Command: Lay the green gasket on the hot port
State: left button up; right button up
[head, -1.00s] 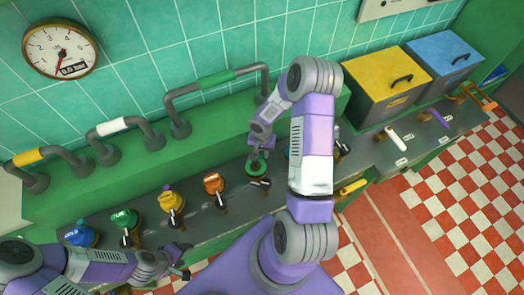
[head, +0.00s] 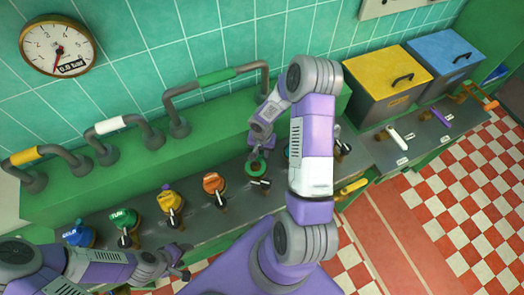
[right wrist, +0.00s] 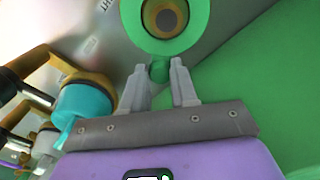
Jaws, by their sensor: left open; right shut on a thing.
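The green gasket (right wrist: 165,47) is a flat ring with a small tab. My right gripper (right wrist: 160,72) is shut on the tab. In the right wrist view the ring frames a brass-rimmed port (right wrist: 166,17) with a dark hole, roughly centred. I cannot tell whether the ring touches the port or hovers just above it, and no label on this port is readable. In the head view the gasket (head: 256,175) shows below the right gripper (head: 257,160), over the grey counter. My left gripper (head: 181,264) is open and empty at the counter's front edge.
Blue (head: 78,236), green (head: 124,219), yellow (head: 170,200) and orange (head: 214,183) valve knobs line the counter to the left. A teal knob (right wrist: 84,103) stands close to the right gripper. Pipes rise behind. Yellow (head: 385,88) and blue (head: 440,55) bins stand at right.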

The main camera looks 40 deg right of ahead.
jog(key=shift+f+b, duration=0.4)
jog(key=shift+b, duration=0.15)
jog(key=o, duration=1.1)
jog(key=shift+c, duration=0.2)
jog(key=shift+r, duration=0.1)
notch_tip(320, 180, up, 8)
jog(key=shift+f+p, duration=0.25)
jog(key=shift+p, duration=0.15)
